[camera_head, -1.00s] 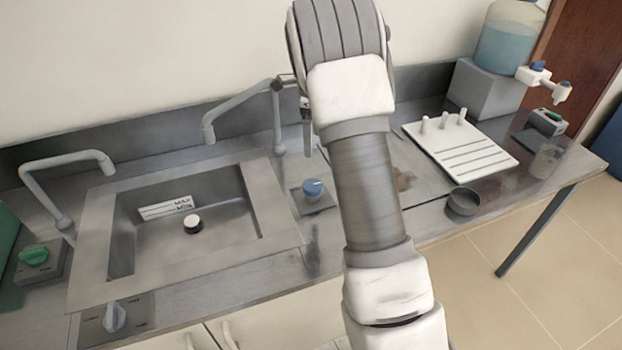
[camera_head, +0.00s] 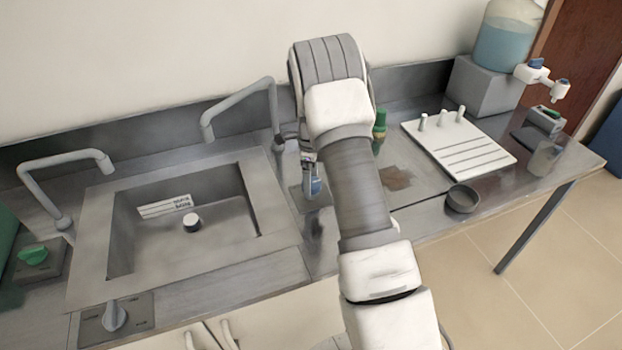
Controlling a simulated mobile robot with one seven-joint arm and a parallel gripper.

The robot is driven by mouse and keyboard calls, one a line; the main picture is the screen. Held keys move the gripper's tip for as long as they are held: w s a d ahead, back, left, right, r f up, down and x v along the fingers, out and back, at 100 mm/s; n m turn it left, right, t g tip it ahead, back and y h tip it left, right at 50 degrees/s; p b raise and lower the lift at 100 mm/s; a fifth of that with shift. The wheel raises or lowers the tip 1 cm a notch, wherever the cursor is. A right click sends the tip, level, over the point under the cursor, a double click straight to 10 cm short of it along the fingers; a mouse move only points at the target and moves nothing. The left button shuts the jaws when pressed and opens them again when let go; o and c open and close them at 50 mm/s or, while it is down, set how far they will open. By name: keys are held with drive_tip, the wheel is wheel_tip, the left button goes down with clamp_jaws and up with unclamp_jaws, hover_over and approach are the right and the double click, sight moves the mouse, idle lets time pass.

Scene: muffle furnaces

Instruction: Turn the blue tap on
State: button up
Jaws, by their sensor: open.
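The blue tap knob (camera_head: 315,187) stands on its small plate on the counter, just right of the sink. It is partly hidden by my gripper. My gripper (camera_head: 310,174) points down right at the knob, with its fingers over or around it; I cannot tell whether they touch it. The fingers are small and partly hidden by my arm, and the jaws are open. A grey spout (camera_head: 238,100) rises behind the knob and reaches left over the sink. No water shows at its mouth.
The sink (camera_head: 180,235) lies to the left, with a green knob (camera_head: 33,257) and a grey knob (camera_head: 114,316) near it. A green-capped bottle (camera_head: 380,130) stands behind my arm. A white peg board (camera_head: 458,145) and a round dish (camera_head: 463,199) are to the right.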

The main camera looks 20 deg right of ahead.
drive_tip(key=c, duration=1.4)
drive_tip(key=shift+o, duration=0.2)
drive_tip(key=n+b, duration=0.1)
drive_tip(key=n, duration=0.1)
drive_tip(key=shift+f+n, duration=0.1)
drive_tip(key=shift+n, duration=0.3)
drive_tip(key=shift+n+b, duration=0.9)
drive_tip(key=shift+n, duration=1.2)
drive_tip(key=o, duration=1.4)
drive_tip(key=shift+c, duration=0.2)
